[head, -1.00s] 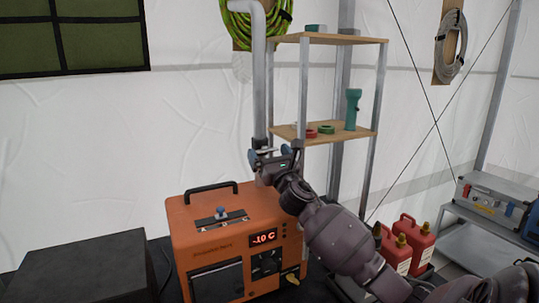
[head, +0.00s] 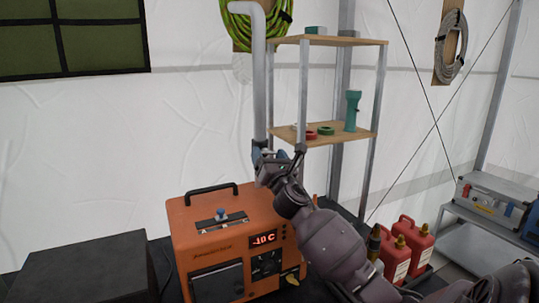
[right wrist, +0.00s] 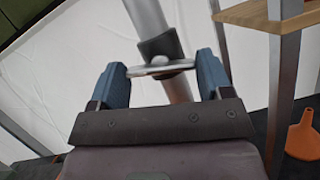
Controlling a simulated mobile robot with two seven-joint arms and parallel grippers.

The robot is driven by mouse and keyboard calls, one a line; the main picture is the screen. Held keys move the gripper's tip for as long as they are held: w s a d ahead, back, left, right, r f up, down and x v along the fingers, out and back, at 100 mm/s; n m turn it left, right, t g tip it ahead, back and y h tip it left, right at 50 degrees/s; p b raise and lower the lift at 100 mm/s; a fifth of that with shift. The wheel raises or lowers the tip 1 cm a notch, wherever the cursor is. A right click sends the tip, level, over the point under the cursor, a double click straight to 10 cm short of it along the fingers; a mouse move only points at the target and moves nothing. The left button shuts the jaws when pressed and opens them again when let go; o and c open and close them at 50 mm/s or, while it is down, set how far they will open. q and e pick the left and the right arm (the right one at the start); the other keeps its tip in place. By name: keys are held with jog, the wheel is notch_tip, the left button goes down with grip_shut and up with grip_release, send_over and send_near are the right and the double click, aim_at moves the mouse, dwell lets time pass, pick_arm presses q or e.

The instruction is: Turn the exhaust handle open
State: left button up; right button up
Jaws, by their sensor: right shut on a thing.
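The grey exhaust pipe (head: 259,80) rises upright behind the orange heater (head: 225,225), whose display reads -10 C. In the right wrist view the pipe (right wrist: 147,15) carries a dark collar (right wrist: 160,46) with a flat metal exhaust handle (right wrist: 163,69) across it. My right gripper (head: 262,155) is at the pipe just above the heater. In the right wrist view its two blue fingers (right wrist: 163,75) are shut on the handle, one at each end. In the head view my gripper hides the handle. My left gripper is not in view.
A shelf rack (head: 330,133) with small items and a green torch stands close behind my right gripper. Red fuel cans (head: 398,250) stand at the lower right, beside my right arm. A black box (head: 85,268) is at the lower left. A white tent wall is behind.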

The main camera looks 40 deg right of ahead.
pick_arm(q)
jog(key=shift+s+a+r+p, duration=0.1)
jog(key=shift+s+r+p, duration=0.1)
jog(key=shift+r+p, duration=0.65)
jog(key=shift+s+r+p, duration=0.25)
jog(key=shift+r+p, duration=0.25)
jog(key=shift+p, duration=0.55)
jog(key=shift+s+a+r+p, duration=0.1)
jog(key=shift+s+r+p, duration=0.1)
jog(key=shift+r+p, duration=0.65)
pick_arm(e)
jog(key=shift+w+a+r+m+g+h, duration=0.1)
jog(key=shift+m+g+h, duration=0.7)
jog(key=shift+m, duration=2.3)
jog(key=shift+s+a+r+m+g+h, duration=0.15)
jog(key=shift+m+g, duration=1.3)
jog(key=shift+m, duration=1.65)
jog(key=shift+w+d+r+m+g+h, duration=0.15)
jog(key=shift+m+g+h, duration=0.65)
jog(key=shift+m, duration=2.3)
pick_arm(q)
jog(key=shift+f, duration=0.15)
pick_arm(e)
jog(key=shift+a+f+g+y, duration=0.1)
jog(key=shift+f+g+y, duration=0.05)
jog(key=shift+g+y, duration=0.2)
jog(key=o, duration=0.9)
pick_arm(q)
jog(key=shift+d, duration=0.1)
